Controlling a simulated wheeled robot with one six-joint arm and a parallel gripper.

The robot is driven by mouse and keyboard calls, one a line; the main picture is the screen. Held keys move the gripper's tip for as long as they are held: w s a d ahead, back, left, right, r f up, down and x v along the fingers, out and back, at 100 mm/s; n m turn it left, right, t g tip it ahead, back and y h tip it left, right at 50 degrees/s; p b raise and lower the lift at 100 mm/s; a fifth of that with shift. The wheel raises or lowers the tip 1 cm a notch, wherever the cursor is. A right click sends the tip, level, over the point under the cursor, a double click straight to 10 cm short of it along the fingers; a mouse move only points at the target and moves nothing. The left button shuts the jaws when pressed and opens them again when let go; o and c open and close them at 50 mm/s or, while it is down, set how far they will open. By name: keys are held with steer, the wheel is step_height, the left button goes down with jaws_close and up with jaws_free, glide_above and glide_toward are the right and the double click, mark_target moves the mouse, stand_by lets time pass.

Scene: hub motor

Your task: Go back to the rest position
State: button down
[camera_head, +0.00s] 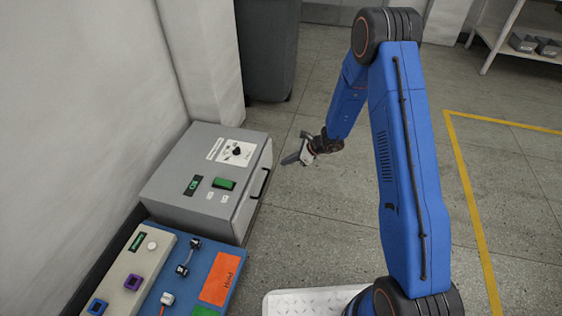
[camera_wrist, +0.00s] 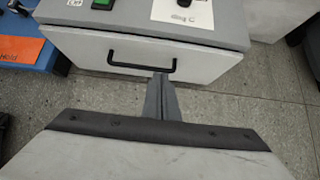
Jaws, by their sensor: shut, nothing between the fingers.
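My gripper (camera_head: 291,159) hangs at the end of my blue arm, in the open space to the right of a grey box-shaped unit (camera_head: 160,193) in the head view. In the wrist view my gripper (camera_wrist: 160,78) points at the front of the grey unit (camera_wrist: 215,65). Its fingers are together with nothing between them. The black handle (camera_wrist: 140,69) on the unit's front panel lies just beyond the fingertips in the picture. The handle also shows in the head view (camera_head: 265,183), apart from my gripper. The front panel appears closed.
A blue workbench (camera_head: 232,262) with an orange pad (camera_head: 220,278), a grey panel and small parts stands at the lower left. A dark bin (camera_head: 266,50) stands behind the unit. A shelf (camera_head: 507,38) is at the far right. Floor inside the yellow line (camera_head: 470,190) is clear.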

steer(key=shift+d+r, duration=0.15)
steer(key=shift+r, duration=0.1)
steer(key=s+d+r+n, duration=0.2)
steer(key=s+r+n, duration=0.3)
steer(key=r, duration=0.5)
steer(key=s+d+r+n+g+h, duration=0.1)
steer(key=s+r+n, duration=0.2)
steer(key=s+r, duration=0.5)
steer(key=s+d+r+n, duration=0.2)
steer(key=s+r+n, duration=0.2)
steer(key=r, duration=0.8)
steer(key=s+d+r+n+t+h, duration=0.1)
steer(key=s+d+r+n+h, duration=0.1)
steer(key=s, duration=0.7)
steer(key=s+d+r+n+t+h, duration=0.1)
steer(key=s+d+r+n+h, duration=0.2)
steer(key=s+d, duration=0.6)
steer(key=s+d+r+n+t+h, duration=0.1)
steer(key=s+d+r+n, duration=0.3)
steer(key=s, duration=0.5)
step_height(320, 180, up, 3)
steer(key=shift+s+d+f+n+h, duration=0.2)
steer(key=shift+s+d+n+h, duration=0.1)
steer(key=shift+d+h, duration=0.65)
steer(key=shift+d, duration=0.1)
